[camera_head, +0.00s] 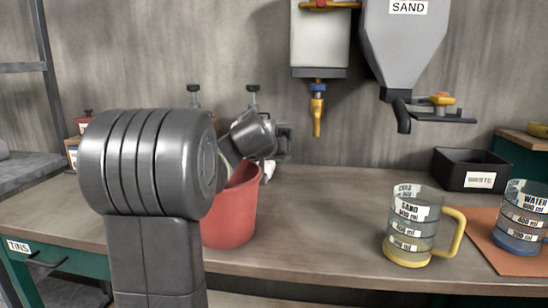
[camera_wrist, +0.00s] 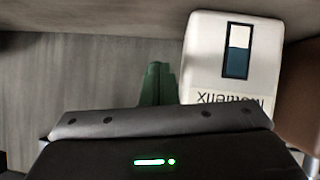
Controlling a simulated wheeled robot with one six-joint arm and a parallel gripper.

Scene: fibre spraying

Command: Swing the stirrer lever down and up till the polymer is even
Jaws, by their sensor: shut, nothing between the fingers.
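In the wrist view, my gripper (camera_wrist: 157,84) shows as a narrow green pair of fingers, closed together and empty. To its right stands a white housing (camera_wrist: 205,55) with a dark-framed window (camera_wrist: 237,50) that is pale above and dark blue below. The lettering under the window appears upside down and is partly cut off. The fingers look close beside the housing; I cannot tell whether they touch it. I cannot make out the stirrer lever in either view.
The bucket stands on the bench (camera_head: 320,215) close to my arm. A sand hopper (camera_head: 405,45) and a white tank (camera_head: 320,42) hang above. A sand jug (camera_head: 408,235), a water jug (camera_head: 522,220) and a black waste bin (camera_head: 468,170) stand right. The bench middle is clear.

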